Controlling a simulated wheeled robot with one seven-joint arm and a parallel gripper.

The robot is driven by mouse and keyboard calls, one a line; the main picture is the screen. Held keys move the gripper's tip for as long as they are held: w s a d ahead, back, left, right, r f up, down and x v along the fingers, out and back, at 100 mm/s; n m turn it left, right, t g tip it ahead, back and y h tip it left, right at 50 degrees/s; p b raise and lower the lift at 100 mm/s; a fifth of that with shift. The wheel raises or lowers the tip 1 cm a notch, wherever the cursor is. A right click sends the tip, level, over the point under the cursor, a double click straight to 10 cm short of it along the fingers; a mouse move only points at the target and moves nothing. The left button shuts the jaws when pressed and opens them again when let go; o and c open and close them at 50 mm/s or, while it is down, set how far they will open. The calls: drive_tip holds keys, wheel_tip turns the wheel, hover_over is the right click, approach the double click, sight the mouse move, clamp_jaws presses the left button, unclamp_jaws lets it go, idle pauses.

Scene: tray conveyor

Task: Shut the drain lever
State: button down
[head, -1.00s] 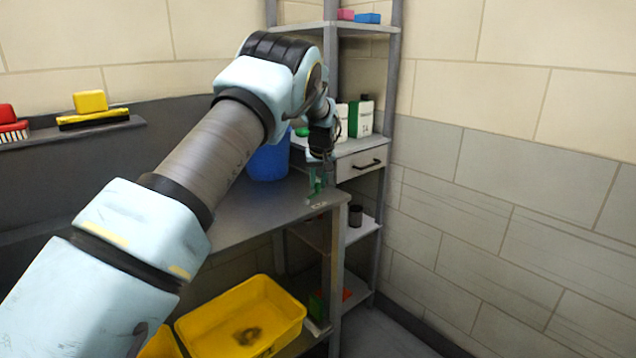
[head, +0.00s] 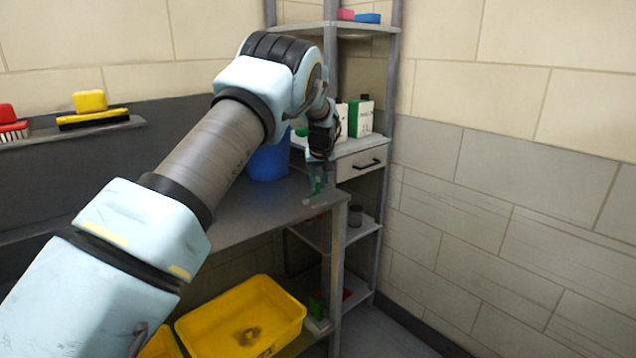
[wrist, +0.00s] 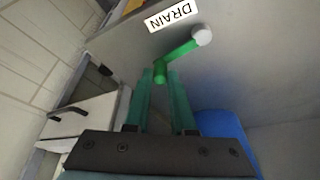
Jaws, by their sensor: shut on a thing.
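The drain lever (wrist: 180,51) is a green bar on the grey bench top in the wrist view. It runs slantwise from a round green end between my fingertips to a pale grey round cap (wrist: 202,36). A white plate reading DRAIN (wrist: 172,18) lies beside it, upside down in this view. My gripper (wrist: 161,80) has green fingers and is shut on the lever's green end. In the head view my gripper (head: 317,183) points down at the bench's right end, and the lever there is small and partly hidden.
A blue bin (head: 268,163) stands on the bench (head: 250,212) close to my arm. A shelf unit with a drawer (head: 360,163) stands just right of my gripper, with bottles (head: 361,118) above it. Yellow tubs (head: 290,305) sit below the bench.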

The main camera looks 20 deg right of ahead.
idle(0.4)
drive_tip(key=shift+s+d+f+m+b, duration=0.1)
drive_tip(key=shift+s+m+b, duration=0.2)
drive_tip(key=shift+m+b, duration=0.35)
drive_tip(key=shift+s+d+m+h, duration=0.1)
drive_tip(key=shift+s+m+h, duration=0.35)
drive_tip(key=shift+m, duration=0.3)
drive_tip(key=shift+w, duration=0.1)
drive_tip(key=c, duration=0.8)
unclamp_jaws()
drive_tip(key=shift+o, duration=0.2)
drive_tip(key=shift+r, duration=0.2)
drive_tip(key=b+v, duration=0.3)
drive_tip(key=v, duration=0.7)
drive_tip(key=shift+r+g, duration=0.3)
drive_tip(key=shift+r, duration=0.05)
drive_tip(key=shift+w, duration=0.1)
